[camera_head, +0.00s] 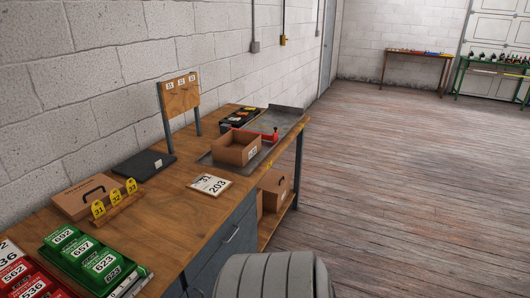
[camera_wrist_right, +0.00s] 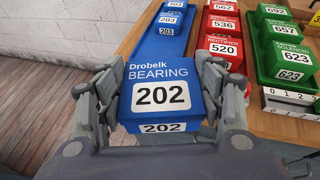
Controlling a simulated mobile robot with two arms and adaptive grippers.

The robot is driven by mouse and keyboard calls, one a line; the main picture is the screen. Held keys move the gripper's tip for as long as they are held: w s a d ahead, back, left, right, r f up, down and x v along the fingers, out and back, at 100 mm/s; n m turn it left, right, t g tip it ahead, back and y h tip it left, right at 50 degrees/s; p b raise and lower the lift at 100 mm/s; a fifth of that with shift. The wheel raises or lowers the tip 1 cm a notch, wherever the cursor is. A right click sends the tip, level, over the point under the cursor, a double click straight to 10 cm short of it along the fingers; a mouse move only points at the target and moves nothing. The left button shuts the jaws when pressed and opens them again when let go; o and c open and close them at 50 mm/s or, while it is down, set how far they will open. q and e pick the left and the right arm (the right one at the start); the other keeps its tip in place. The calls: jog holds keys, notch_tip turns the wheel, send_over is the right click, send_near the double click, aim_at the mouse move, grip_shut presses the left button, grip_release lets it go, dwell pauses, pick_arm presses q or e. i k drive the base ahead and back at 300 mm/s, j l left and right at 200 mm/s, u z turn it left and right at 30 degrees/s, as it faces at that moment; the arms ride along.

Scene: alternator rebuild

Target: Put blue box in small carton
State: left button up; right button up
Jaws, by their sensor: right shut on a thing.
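In the right wrist view, a blue box (camera_wrist_right: 160,88) labelled "Drobelk BEARING 202" sits between the fingers of my right gripper (camera_wrist_right: 163,105). The gripper is shut on its two sides. Behind it, a blue tray (camera_wrist_right: 146,48) holds more blue boxes (camera_wrist_right: 168,22). In the head view, a small open carton (camera_head: 237,150) stands on the bench's metal tray area at the far end. Neither gripper nor the held box shows in the head view. My left gripper is not seen.
The wooden bench (camera_head: 160,210) carries green boxes (camera_head: 84,250), red boxes (camera_head: 28,283), a brown case (camera_head: 90,196), yellow number tags (camera_head: 115,205), a black flat device (camera_head: 144,165) and a "31 203" card (camera_head: 210,184). Cartons (camera_head: 275,188) stand on the shelf below. Floor at right is clear.

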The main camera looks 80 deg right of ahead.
aim_at(243, 148)
jog(key=l+z, duration=0.15)
jog(key=l, duration=0.35)
jog(key=l+z, duration=0.2)
jog(key=l, duration=0.3)
jog(key=i+l+z, duration=0.15)
jog(key=l, duration=0.3)
jog(key=i+l+z, duration=0.2)
jog(key=l, duration=0.25)
jog(key=i+l, duration=0.1)
jog(key=l, duration=0.8)
jog(key=i+l, duration=0.15)
jog(key=l, duration=0.3)
jog(key=i+l, duration=0.1)
jog(key=l, duration=0.3)
